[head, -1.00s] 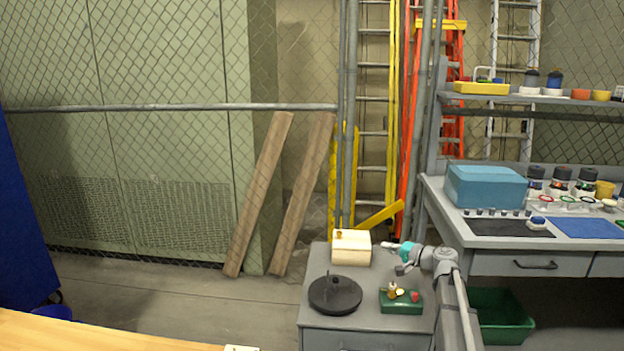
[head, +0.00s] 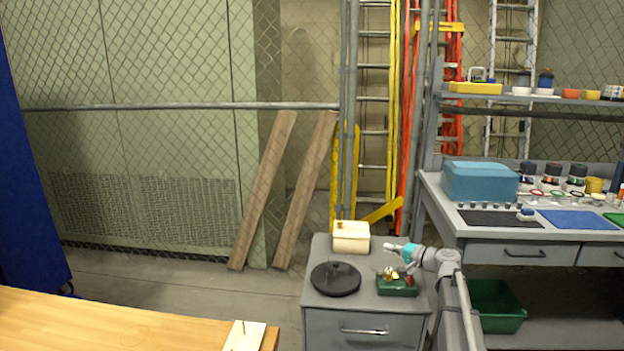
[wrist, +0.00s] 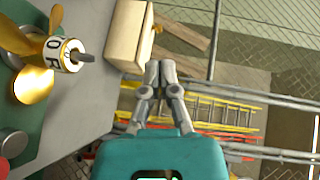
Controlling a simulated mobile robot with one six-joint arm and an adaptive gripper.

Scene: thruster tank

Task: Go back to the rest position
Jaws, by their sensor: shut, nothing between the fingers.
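My gripper (head: 389,247) is on my arm above the right side of the grey cabinet (head: 385,312). In the wrist view its two fingers (wrist: 161,66) are together and hold nothing. A gold propeller part (head: 389,272) shows at the green tray (head: 397,290) below the gripper; it also shows at the left of the wrist view (wrist: 40,78). A cream box (head: 351,237) stands at the back of the cabinet top, left of the gripper in the head view. It is also at the top of the wrist view (wrist: 122,34). The fingers look apart from it.
A dark round stand (head: 335,280) is on the cabinet's left. A workbench (head: 450,225) with a blue box (head: 481,182) stands at the right, a green bin (head: 496,306) below it. A wooden table (head: 120,325) is front left. Floor between table and cabinet is clear.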

